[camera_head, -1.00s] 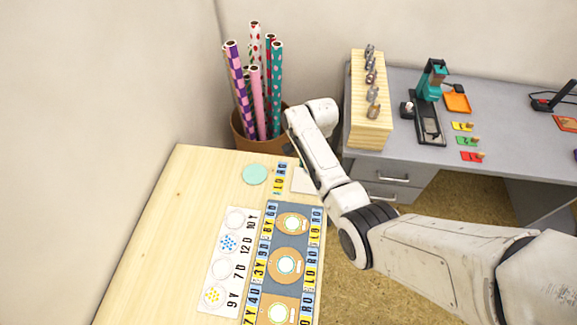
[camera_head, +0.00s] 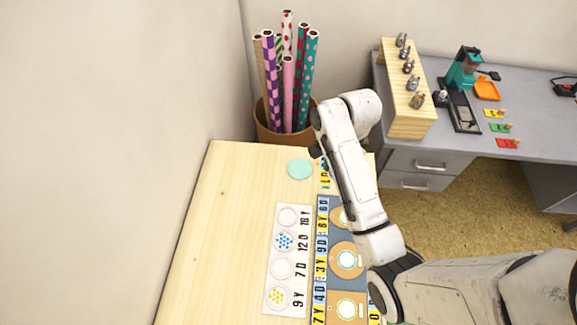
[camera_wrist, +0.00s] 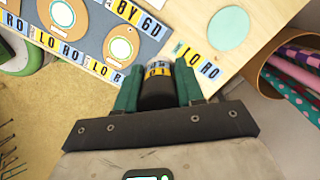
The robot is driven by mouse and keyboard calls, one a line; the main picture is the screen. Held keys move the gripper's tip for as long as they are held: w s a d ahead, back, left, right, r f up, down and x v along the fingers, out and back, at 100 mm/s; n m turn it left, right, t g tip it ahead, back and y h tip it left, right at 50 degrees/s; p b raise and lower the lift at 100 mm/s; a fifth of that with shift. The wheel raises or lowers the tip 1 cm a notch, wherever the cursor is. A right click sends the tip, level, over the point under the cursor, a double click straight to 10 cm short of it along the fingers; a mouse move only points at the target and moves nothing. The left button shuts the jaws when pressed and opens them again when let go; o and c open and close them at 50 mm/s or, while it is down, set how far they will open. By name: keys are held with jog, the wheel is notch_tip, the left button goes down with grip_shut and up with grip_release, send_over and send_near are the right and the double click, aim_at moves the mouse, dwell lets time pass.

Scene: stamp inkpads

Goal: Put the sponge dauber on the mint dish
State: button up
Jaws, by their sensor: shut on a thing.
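The mint dish (camera_head: 300,169) is a flat pale green disc at the far end of the wooden table. It also shows in the wrist view (camera_wrist: 228,28), up and to the right of my gripper. My gripper (camera_wrist: 159,76) has green fingers shut on a dark, round thing, which I take to be the sponge dauber (camera_wrist: 157,96). The dauber is above the table edge side, apart from the dish. In the head view my arm hides most of the gripper and the dauber.
A white card (camera_head: 278,297) with printed circles and a grey board (camera_head: 322,250) with round pads lie on the table. A brown bin (camera_head: 270,129) of patterned rolls stands behind the dish. A grey desk (camera_head: 450,150) with a wooden rack is at the right.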

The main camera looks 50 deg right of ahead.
jog(key=w+f+b, duration=0.1)
jog(key=w+b, duration=0.1)
jog(key=w, duration=0.1)
jog(key=w+f+b, duration=0.2)
jog(key=w, duration=0.1)
jog(key=w+d+f+b, duration=0.1)
jog(key=w+b, duration=0.1)
jog(key=w, duration=0.1)
jog(key=shift+w+f, duration=0.3)
jog(key=shift+f, duration=0.1)
send_over(298, 169)
jog(key=f, duration=0.4)
jog(key=shift+s+d+f, duration=0.15)
jog(key=shift+s+f, duration=0.1)
jog(key=shift+s, duration=0.05)
jog(key=shift+w+f, duration=0.15)
jog(key=shift+f, duration=1.65)
jog(key=shift+f, duration=0.2)
jog(key=o, duration=0.9)
jog(key=shift+r, duration=0.1)
